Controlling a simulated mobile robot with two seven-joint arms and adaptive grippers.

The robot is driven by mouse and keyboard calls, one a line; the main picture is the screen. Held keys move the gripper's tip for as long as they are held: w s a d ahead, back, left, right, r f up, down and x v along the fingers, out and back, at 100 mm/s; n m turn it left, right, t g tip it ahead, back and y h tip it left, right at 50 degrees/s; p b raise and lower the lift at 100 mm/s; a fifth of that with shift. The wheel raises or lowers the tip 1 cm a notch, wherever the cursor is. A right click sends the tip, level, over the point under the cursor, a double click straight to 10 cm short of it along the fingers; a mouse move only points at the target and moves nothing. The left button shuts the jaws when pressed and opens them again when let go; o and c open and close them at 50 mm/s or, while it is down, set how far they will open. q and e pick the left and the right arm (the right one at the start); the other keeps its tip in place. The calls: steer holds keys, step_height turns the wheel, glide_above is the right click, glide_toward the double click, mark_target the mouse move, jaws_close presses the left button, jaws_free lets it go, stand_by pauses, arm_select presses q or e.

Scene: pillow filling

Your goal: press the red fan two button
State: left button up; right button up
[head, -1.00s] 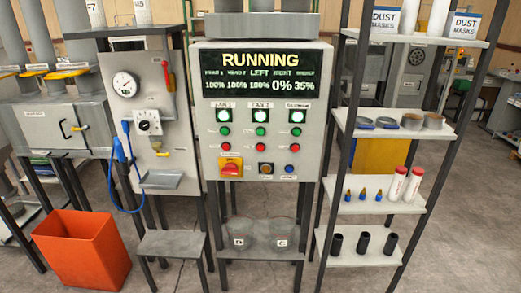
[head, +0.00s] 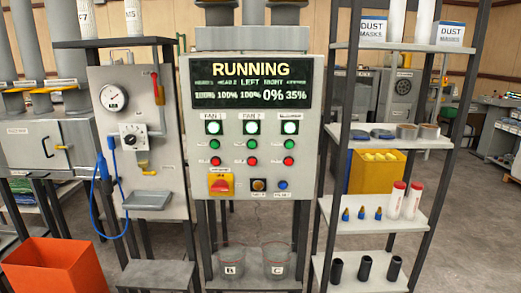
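The control panel (head: 306,120) stands upright in the middle of the head view, with a screen (head: 252,82) reading RUNNING. Below the screen is a row of lit white-green lamps, and the middle lamp (head: 251,128) sits under the FAN 2 label. Beneath it are a green button (head: 251,144) and then the red fan two button (head: 250,161). Similar red buttons sit to its left (head: 215,161) and right (head: 288,160). Nothing covers the buttons. Neither of my grippers shows in the head view.
Left are a gauge panel (head: 165,180) with a blue hose and an orange bin (head: 55,268). Right is a shelf rack (head: 385,138). Two clear containers (head: 231,262) stand below the panel.

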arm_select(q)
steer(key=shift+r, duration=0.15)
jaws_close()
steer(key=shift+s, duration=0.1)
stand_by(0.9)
